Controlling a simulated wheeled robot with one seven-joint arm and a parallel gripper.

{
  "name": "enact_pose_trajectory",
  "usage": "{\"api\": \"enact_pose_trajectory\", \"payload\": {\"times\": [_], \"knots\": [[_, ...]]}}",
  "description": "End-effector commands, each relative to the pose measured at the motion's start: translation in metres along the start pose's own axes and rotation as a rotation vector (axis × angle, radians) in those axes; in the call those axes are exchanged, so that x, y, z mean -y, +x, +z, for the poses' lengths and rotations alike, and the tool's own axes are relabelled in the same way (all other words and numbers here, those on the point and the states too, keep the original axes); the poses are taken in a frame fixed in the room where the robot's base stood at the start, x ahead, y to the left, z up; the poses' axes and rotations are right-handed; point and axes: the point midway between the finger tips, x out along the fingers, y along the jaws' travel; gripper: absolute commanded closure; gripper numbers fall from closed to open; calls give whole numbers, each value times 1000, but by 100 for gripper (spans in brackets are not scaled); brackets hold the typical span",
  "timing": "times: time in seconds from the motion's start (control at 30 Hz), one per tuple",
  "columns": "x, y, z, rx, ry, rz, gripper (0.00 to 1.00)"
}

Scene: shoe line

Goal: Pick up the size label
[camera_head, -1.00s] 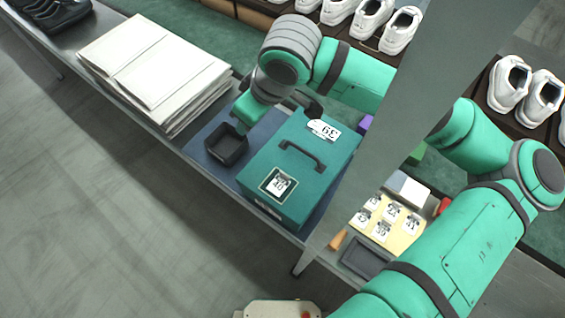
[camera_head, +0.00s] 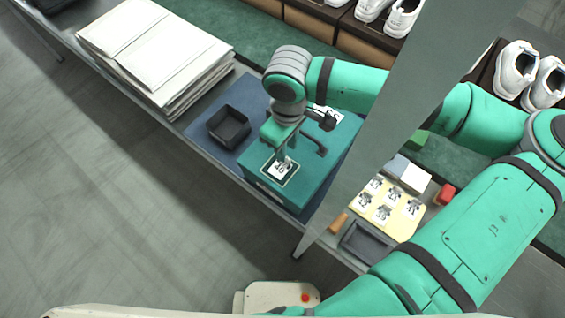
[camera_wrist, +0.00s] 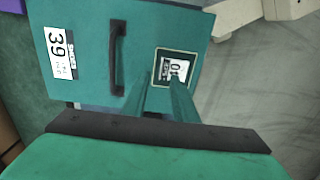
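A white size label (camera_head: 281,170) lies in a dark, light-edged frame on the lid of the teal shoe box (camera_head: 312,182). In the wrist view the label (camera_wrist: 176,69) is partly covered by a finger, and its number is partly hidden. My gripper (camera_head: 283,158) is over this label, pointing down. In the wrist view its two teal fingers (camera_wrist: 160,85) stand apart, one tip over the label and the other beside the frame. Nothing shows held between them; whether they touch the lid is unclear. Another label (camera_wrist: 60,53), reading 39, lies near the box's other end.
A black handle (camera_wrist: 117,58) rises from the lid between the labels. A small dark tray (camera_head: 228,125) stands left of the box, with a white stack (camera_head: 150,60) beyond. A yellow card (camera_head: 398,228) with several labels lies right, past a grey post (camera_head: 385,130).

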Motion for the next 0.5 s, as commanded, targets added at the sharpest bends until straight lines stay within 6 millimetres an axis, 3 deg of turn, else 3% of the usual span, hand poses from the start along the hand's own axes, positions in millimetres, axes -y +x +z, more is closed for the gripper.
{"api": "enact_pose_trajectory", "payload": {"times": [0.23,0.5], "knots": [[2,32,2,1,2,-1,74],[2,38,2,-1,2,1,74]]}}
